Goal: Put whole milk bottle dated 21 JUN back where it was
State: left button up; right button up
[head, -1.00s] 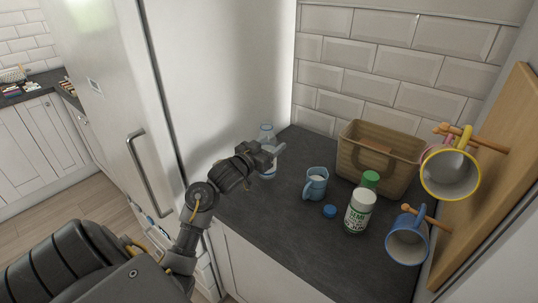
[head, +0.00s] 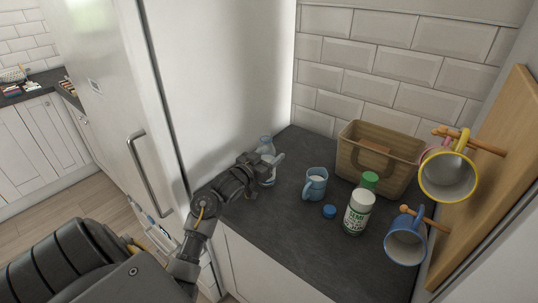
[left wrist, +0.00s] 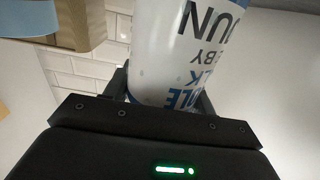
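My left gripper (head: 268,166) is shut on the whole milk bottle (head: 267,147), at the left of the worktop beside the tall white fridge (head: 215,70). In the left wrist view the white bottle (left wrist: 180,50) fills the space between the fingers (left wrist: 163,92). Its upside-down blue and dark print shows parts of "WHOLE MILK", "BY" and "JUN"; the day number is not readable. The bottle's top shows no blue cap in the head view. I cannot tell whether its base touches the worktop. My right gripper is not in view.
A blue mug (head: 314,184) with white liquid and a loose blue cap (head: 329,211) are right of the bottle. A green-capped SEMI bottle (head: 358,212) stands before a wicker basket (head: 379,150). Mugs hang on a wooden rack (head: 490,175) at right. The front worktop is clear.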

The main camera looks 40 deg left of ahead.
pick_arm(q)
jog(key=o, duration=0.4)
jog(key=shift+r, duration=0.1)
jog(key=shift+s+r, duration=0.1)
jog(key=shift+s, duration=0.05)
jog(key=s+b, duration=0.1)
jog(key=s, duration=1)
jog(key=shift+s+d+b, duration=0.15)
jog(key=shift+s+b, duration=0.15)
jog(key=shift+s, duration=0.1)
